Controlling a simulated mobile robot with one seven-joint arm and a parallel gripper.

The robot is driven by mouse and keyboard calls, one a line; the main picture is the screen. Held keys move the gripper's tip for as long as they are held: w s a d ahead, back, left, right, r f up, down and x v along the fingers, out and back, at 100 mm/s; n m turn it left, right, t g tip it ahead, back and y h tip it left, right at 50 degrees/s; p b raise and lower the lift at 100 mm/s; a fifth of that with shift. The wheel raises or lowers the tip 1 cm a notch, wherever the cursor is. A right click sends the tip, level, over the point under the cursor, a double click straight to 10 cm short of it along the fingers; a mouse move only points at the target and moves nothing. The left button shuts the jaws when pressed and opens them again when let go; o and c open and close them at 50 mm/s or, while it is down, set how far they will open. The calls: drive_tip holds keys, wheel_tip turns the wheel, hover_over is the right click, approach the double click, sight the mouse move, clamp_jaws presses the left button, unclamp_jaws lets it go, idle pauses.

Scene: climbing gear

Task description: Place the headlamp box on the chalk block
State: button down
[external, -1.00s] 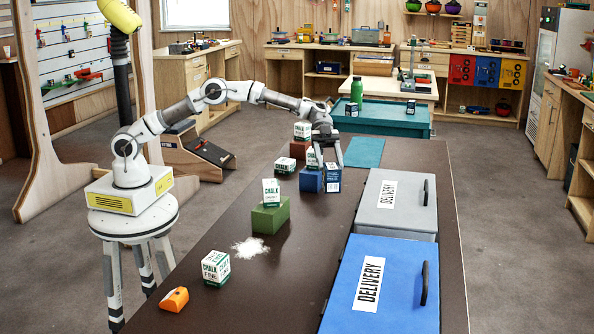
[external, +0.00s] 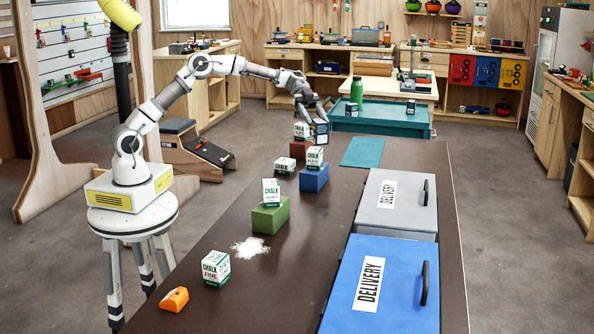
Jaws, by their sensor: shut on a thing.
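My gripper (external: 314,114) is shut on a small dark blue and white box (external: 320,133), which I take to be the headlamp box, and holds it in the air above the far part of the dark table. Its print is too small to read. White boxes marked CHALK stand on a red-brown block (external: 299,151), a blue block (external: 315,179) and a green block (external: 270,218). Another CHALK box (external: 216,268) stands directly on the table at the near left. I cannot tell which of these is the chalk block. The held box partly overlaps the far chalk box (external: 301,131) in this view.
White powder (external: 250,247) and an orange object (external: 174,299) lie nearer. Grey (external: 396,222) and blue (external: 345,315) DELIVERY boxes line the right side. A teal mat (external: 362,152) lies bare at the far end.

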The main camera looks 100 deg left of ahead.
drive_tip(key=s+a+n+t+y, duration=0.1)
drive_tip(key=s+a, duration=0.7)
drive_tip(key=s, duration=0.1)
drive_tip(key=n+y, duration=0.1)
hover_over(281, 158)
wheel_tip(281, 158, down, 12)
drive_tip(key=shift+t, duration=0.3)
drive_tip(key=shift+w+d+f, duration=0.1)
drive_tip(key=shift+d+f, duration=0.05)
drive_tip(key=shift+f, duration=2)
drive_tip(key=shift+f, duration=0.25)
drive_tip(key=shift+c, duration=1)
unclamp_jaws()
drive_tip(key=shift+r, duration=0.1)
